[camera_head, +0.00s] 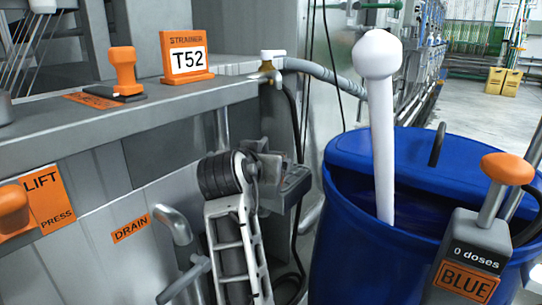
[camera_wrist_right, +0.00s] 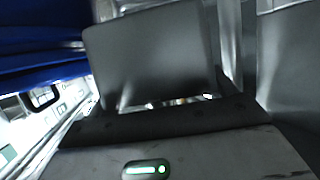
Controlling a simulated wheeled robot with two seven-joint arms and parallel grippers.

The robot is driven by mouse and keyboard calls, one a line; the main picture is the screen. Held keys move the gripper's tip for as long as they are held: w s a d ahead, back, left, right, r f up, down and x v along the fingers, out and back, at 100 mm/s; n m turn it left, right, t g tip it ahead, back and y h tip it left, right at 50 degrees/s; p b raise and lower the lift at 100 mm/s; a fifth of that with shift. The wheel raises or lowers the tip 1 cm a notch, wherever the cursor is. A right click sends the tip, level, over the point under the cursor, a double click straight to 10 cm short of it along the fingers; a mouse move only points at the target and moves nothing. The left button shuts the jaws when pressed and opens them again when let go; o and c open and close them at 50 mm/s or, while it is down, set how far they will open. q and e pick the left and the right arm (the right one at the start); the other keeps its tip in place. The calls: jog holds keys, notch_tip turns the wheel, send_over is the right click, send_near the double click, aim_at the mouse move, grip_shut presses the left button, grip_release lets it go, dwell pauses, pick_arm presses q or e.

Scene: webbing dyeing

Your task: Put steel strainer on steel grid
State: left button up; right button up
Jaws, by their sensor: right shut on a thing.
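My right gripper (camera_head: 283,180) is in the middle of the head view, in front of the grey machine and left of the blue barrel. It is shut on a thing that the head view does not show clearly. In the right wrist view a smooth dark grey metal piece (camera_wrist_right: 150,55) stands just beyond the gripper body; it may be the steel strainer, but I cannot be sure. An orange sign (camera_head: 187,57) reading "STRAINER T52" stands on the machine ledge. I cannot make out the steel grid. My left gripper is not in view.
A blue barrel (camera_head: 345,235) with a white round-headed rod (camera_head: 381,130) is at the right. A grey dosing box (camera_head: 474,245) reads "BLUE". The grey ledge (camera_head: 60,125) carries an orange knob (camera_head: 123,70). A drain handle (camera_head: 172,224) juts from the machine's front.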

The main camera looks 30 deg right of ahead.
jog(key=w+d, duration=0.5)
jog(key=w+d+b, duration=0.1)
jog(key=w+d, duration=0.4)
jog(key=shift+w+d, duration=0.1)
jog(key=shift+d, duration=0.2)
jog(key=shift+f+b, duration=0.2)
jog(key=shift+b, duration=0.15)
notch_tip(320, 180, down, 3)
jog(key=shift+f+b, duration=0.1)
jog(key=shift+b, duration=0.5)
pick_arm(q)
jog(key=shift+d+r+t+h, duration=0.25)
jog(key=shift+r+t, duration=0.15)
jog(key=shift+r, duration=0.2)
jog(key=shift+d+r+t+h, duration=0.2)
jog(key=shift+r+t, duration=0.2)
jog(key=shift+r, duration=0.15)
pick_arm(e)
jog(key=shift+f, duration=0.15)
jog(key=o, duration=1.1)
jog(key=shift+c, duration=0.2)
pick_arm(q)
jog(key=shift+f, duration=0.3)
